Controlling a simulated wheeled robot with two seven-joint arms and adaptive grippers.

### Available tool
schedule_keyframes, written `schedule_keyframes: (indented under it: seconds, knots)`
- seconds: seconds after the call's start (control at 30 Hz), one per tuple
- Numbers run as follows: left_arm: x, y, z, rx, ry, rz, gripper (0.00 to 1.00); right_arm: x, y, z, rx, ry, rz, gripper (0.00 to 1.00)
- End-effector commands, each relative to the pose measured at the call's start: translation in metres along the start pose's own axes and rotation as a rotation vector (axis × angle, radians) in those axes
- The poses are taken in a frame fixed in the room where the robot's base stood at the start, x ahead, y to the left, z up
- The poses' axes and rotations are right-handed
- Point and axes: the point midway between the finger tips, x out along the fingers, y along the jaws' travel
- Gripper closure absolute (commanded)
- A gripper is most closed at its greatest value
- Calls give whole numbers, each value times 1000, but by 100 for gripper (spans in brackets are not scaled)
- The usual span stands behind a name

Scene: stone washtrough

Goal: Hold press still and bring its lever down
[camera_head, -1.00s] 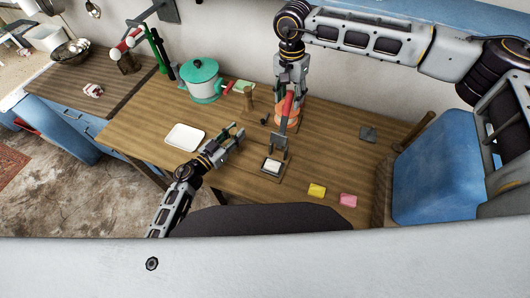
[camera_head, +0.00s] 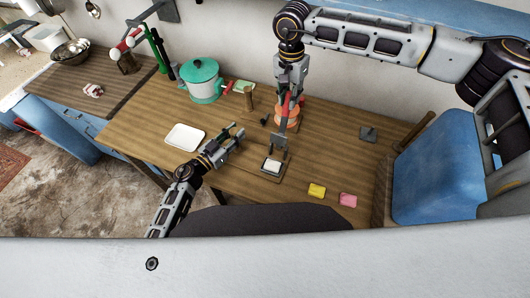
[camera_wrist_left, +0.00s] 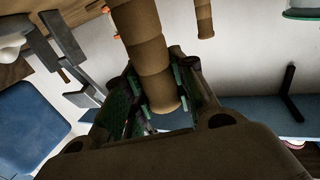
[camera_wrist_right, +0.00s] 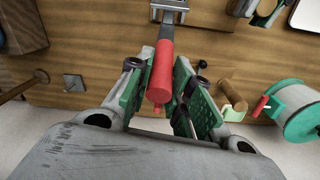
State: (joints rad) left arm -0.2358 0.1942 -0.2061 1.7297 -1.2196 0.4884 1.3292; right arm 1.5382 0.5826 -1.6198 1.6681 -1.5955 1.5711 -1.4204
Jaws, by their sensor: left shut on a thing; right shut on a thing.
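The press stands on the table with a dark base (camera_head: 263,175) and a grey upright (camera_head: 279,141); a white block (camera_head: 272,165) lies on the base. Its lever (camera_wrist_right: 166,31) ends in a red handle (camera_wrist_right: 160,72) and still points up. My right gripper (camera_head: 286,103) is shut on the red handle, which shows between the fingers (camera_wrist_right: 158,100) in the right wrist view. My left gripper (camera_head: 238,133), left of the press, is shut on a thick brown cylinder (camera_wrist_left: 150,60). Whether that cylinder joins the press is hidden.
A white tray (camera_head: 185,137) lies left. Yellow (camera_head: 317,190) and pink (camera_head: 348,200) blocks lie near the front edge. An orange round thing (camera_head: 291,121) stands behind the press. Table right of the press is mostly clear.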

Motion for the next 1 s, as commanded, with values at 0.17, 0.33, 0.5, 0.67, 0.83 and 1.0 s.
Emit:
schedule_keyframes:
  seconds: [0.17,0.33,0.5,0.67,0.83,1.0]
  knots:
    - [0,0,1,0,-1,0,100,-2,2,10,-2,-2,0,90]
    - [0,0,1,0,-1,0,100,-3,3,17,-2,-2,0,90]
    - [0,0,1,0,-1,0,100,-5,5,23,-2,-2,0,90]
    - [0,0,1,0,-1,0,100,-5,5,25,-1,-2,0,90]
    - [0,0,1,-1,-1,0,100,-5,5,25,-1,-2,0,90]
    - [0,0,1,-1,-1,0,100,-5,5,27,-2,-2,0,90]
